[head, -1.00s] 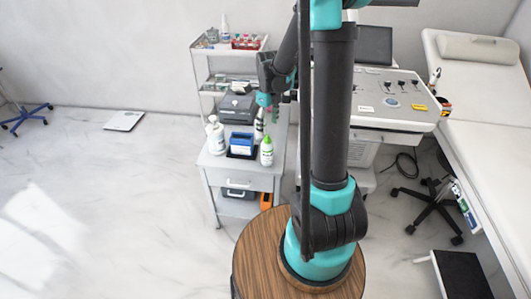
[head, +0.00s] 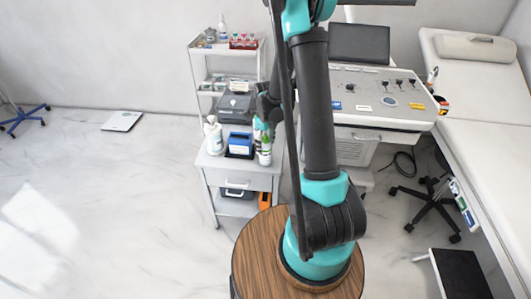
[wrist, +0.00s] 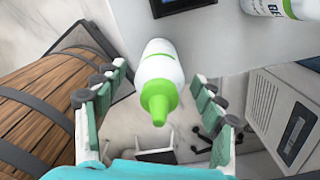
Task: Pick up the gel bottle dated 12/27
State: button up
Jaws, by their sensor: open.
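A white bottle with a green cap (wrist: 159,62) stands on the cart top in the wrist view, seen from above. My gripper (wrist: 159,76) is open, with one finger on each side of this bottle and visible gaps between. In the head view the bottle (head: 265,155) is at the cart's front right, partly covered by my gripper and arm. A second white bottle with green lettering (wrist: 284,8) shows at the top right of the wrist view, cut off by the edge. I cannot read a date on either bottle.
The white cart (head: 238,181) also holds a white pump bottle (head: 214,137), a blue box (head: 239,143) in a dark tray, and a dark grey device (head: 236,106) behind. A wheeled console (head: 379,120) stands close on the right.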

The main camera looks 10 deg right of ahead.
jog(key=shift+f, duration=0.25)
jog(key=shift+c, duration=0.3)
jog(key=c, duration=1.4)
jog(key=shift+c, duration=0.2)
jog(key=shift+r, duration=0.1)
